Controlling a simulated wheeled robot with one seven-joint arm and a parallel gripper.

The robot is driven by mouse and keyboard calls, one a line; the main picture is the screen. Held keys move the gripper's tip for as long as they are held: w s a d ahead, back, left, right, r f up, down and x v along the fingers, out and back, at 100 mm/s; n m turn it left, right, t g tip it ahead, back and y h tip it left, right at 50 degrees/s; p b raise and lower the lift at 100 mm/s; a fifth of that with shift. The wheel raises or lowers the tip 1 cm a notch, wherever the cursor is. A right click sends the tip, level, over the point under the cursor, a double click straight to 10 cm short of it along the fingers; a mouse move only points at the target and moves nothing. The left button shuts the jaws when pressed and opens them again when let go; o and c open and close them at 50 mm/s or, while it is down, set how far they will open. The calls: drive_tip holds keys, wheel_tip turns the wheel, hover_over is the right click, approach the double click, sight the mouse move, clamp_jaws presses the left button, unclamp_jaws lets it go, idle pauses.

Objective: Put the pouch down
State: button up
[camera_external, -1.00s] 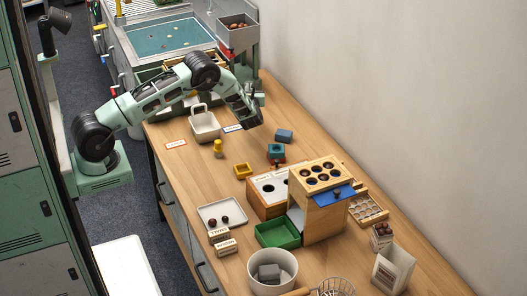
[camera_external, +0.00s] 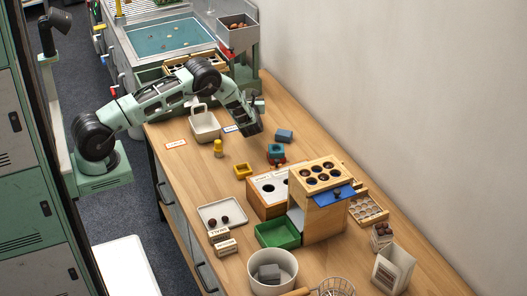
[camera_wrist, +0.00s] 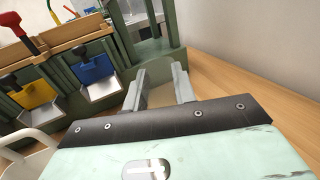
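My gripper (camera_external: 257,104) is over the far part of the wooden table, close to the green dispenser stand. In the wrist view its two grey fingers (camera_wrist: 160,86) are apart, with nothing visible between them. No pouch shows in its grasp. A pale, open-topped bag (camera_external: 393,271), which looks like a pouch, stands upright at the near right of the table, well away from my gripper. I cannot tell whether it is the task's pouch.
A white handled basket (camera_external: 205,127) stands left of my gripper. A blue block (camera_external: 284,136) and a yellow-topped peg (camera_external: 218,149) are nearby. A wooden box with round holes (camera_external: 320,200) stands mid-table. Bare wood (camera_external: 190,180) lies along the left side.

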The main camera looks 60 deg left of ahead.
drive_tip(key=shift+d+r, duration=0.1)
drive_tip(key=shift+r, duration=0.1)
drive_tip(key=b+v, duration=0.1)
drive_tip(key=v, duration=1.1)
drive_tip(key=s+a+r+n+g+h, duration=0.2)
drive_tip(key=s+a+r+n+g, duration=0.15)
drive_tip(key=s, duration=0.35)
drive_tip(key=s+a+r+n+g+h, duration=0.1)
drive_tip(key=s+a+r+n+g, duration=0.3)
drive_tip(key=s, duration=0.4)
drive_tip(key=s+a+r+n+g+h, duration=0.2)
drive_tip(key=s+a+n+g, duration=0.2)
drive_tip(key=s+n, duration=0.25)
drive_tip(key=s+d+r+n+t+h, duration=0.1)
drive_tip(key=s+d+n+t+h, duration=0.1)
drive_tip(key=s+d+n+h, duration=0.3)
drive_tip(key=s+d+r+n+t+h, duration=0.2)
drive_tip(key=s+d+n+h, duration=0.4)
drive_tip(key=s+n, duration=0.5)
drive_tip(key=s, duration=0.5)
drive_tip(key=shift+r+t, duration=0.2)
drive_tip(key=shift+t, duration=0.15)
wheel_tip(320, 180, up, 6)
drive_tip(key=p, duration=0.5)
